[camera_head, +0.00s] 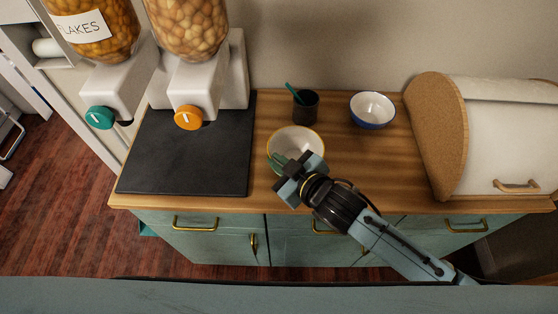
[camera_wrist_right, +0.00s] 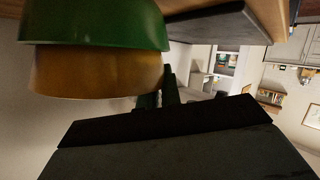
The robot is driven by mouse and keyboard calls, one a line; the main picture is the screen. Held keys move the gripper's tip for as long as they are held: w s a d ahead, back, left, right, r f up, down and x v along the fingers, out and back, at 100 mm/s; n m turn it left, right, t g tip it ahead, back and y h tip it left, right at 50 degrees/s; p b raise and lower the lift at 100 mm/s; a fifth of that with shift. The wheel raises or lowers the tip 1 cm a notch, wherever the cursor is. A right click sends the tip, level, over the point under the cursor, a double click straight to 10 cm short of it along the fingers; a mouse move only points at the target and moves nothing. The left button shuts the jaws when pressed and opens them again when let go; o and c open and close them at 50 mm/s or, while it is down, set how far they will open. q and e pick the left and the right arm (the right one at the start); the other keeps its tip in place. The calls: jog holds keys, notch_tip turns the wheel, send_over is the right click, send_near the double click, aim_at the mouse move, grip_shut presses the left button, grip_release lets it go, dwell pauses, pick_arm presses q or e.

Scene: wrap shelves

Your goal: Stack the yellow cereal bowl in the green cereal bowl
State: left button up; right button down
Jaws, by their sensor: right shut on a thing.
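The yellow cereal bowl (camera_head: 296,136), with a pale inside and yellow rim, is on the counter's front middle in the head view. In the wrist view, which is upside down, the yellow bowl's wall (camera_wrist_right: 95,72) shows against the green cereal bowl (camera_wrist_right: 100,22). The yellow bowl sits nested in the green one, its upper wall standing out above the green rim. The green bowl is mostly hidden in the head view. My right gripper (camera_head: 281,163) is shut on the yellow bowl's near-left rim; its fingers (camera_wrist_right: 158,96) show beside the bowl in the wrist view. My left gripper is not in view.
A dark cup (camera_head: 306,108) with a teal utensil and a blue bowl (camera_head: 372,112) stand behind. A bread box (camera_head: 500,140) is at the right. Cereal dispensers (camera_head: 200,85) and a dark mat (camera_head: 190,160) are at the left. Wood right of the bowls is clear.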

jog(key=c, duration=1.6)
grip_release()
jog(key=p+v, duration=0.1)
jog(key=v, duration=1.1)
jog(key=shift+r, duration=0.1)
